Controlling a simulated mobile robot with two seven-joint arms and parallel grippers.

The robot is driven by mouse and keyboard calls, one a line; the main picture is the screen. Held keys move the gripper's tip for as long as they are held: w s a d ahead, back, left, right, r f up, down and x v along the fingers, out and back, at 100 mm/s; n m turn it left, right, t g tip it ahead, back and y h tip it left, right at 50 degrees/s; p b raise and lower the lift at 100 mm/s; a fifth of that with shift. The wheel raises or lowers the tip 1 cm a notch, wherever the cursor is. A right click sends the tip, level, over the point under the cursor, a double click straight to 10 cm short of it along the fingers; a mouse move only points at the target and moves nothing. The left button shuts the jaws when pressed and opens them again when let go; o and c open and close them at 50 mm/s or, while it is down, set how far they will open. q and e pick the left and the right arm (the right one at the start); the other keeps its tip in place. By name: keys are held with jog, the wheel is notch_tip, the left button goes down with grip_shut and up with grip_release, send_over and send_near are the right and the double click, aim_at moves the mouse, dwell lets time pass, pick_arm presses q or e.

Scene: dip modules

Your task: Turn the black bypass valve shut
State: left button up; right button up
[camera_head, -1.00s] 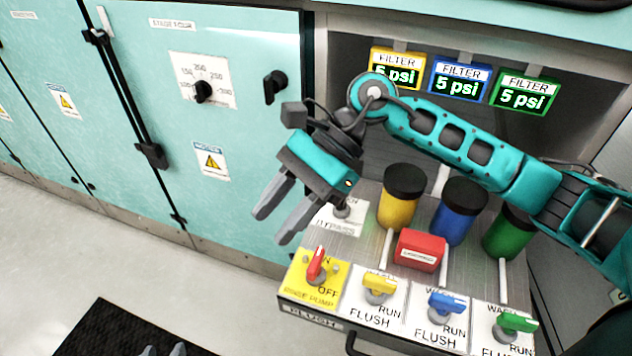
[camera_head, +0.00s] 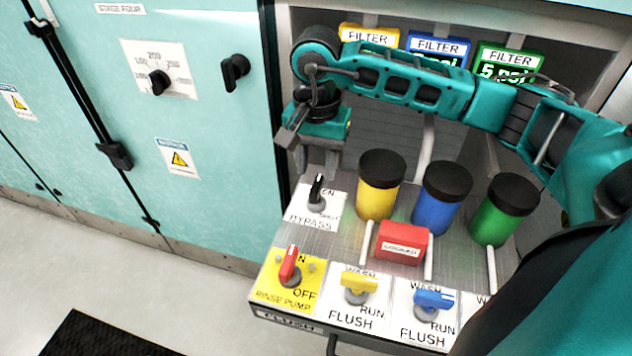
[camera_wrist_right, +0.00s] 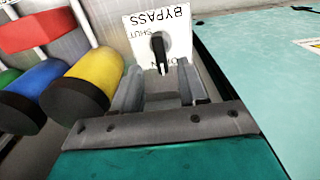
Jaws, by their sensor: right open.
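The black bypass valve (camera_head: 317,192) stands on a white plate (camera_head: 305,222) marked BYPASS at the back left of the sloped panel. Its handle points up toward the ON mark; SHUT is printed to its right. My right gripper (camera_head: 290,137) is above and behind the valve in the head view, partly hidden by its own arm. In the right wrist view the open fingers (camera_wrist_right: 159,72) point toward the valve handle (camera_wrist_right: 160,52), which lies in line with the gap between them. Contact cannot be told. My left gripper is out of view.
A red-handled rinse pump switch (camera_head: 289,266) is in front of the valve. Yellow (camera_head: 380,185), blue (camera_head: 442,195) and green (camera_head: 503,210) filter canisters and a red box (camera_head: 402,243) stand to the right. A teal cabinet (camera_head: 215,130) flanks the left side.

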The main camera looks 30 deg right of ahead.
aim_at(316, 184)
jog(key=shift+f+b, duration=0.3)
jog(key=shift+f, duration=2)
grip_shut()
